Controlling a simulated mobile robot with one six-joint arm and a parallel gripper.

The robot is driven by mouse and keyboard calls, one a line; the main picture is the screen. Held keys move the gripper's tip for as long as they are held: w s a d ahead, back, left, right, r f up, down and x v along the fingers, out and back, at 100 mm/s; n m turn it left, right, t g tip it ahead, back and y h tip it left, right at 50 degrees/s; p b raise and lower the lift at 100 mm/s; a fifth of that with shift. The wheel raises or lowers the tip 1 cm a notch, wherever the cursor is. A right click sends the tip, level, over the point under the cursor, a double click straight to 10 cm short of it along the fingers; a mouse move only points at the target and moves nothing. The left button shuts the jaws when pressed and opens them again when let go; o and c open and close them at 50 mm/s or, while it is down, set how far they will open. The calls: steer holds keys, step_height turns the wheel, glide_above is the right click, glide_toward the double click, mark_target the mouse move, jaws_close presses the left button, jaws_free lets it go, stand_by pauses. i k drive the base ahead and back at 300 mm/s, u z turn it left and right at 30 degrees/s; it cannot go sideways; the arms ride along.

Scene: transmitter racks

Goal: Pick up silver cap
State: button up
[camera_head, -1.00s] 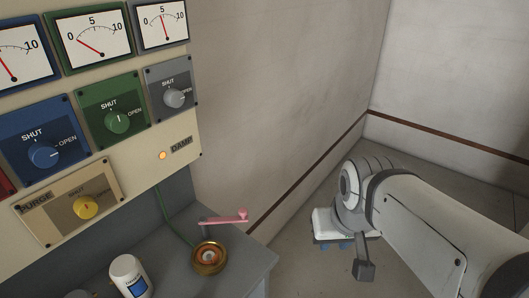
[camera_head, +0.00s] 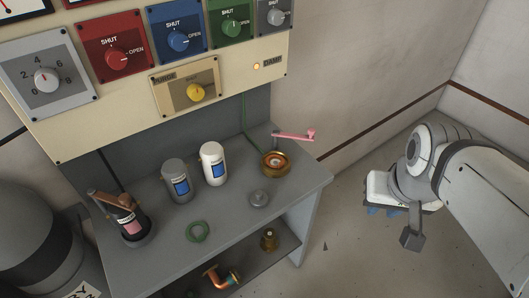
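A small round silver-grey cap (camera_head: 259,199) lies flat on the grey bench top, right of centre, in front of the brass ring fitting. My gripper (camera_head: 372,208) is at the right, beyond the bench's right edge and well away from the cap. Its blue-tipped fingers show only in part below a white body, so I cannot tell whether they are open or shut. Nothing is seen held in it.
The bench (camera_head: 240,221) also bears a brass fitting (camera_head: 275,164) with a pink-handled lever (camera_head: 295,135), a white bottle (camera_head: 213,164), a grey bottle (camera_head: 177,181), a green ring (camera_head: 198,231) and a dark canister (camera_head: 128,218). A control panel (camera_head: 150,75) stands behind. Brass parts lie on a lower shelf.

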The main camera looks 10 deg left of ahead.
mark_target(259, 198)
steer(key=u, duration=1.05)
steer(key=i, duration=0.4)
steer(key=z, duration=0.1)
steer(key=k, duration=0.1)
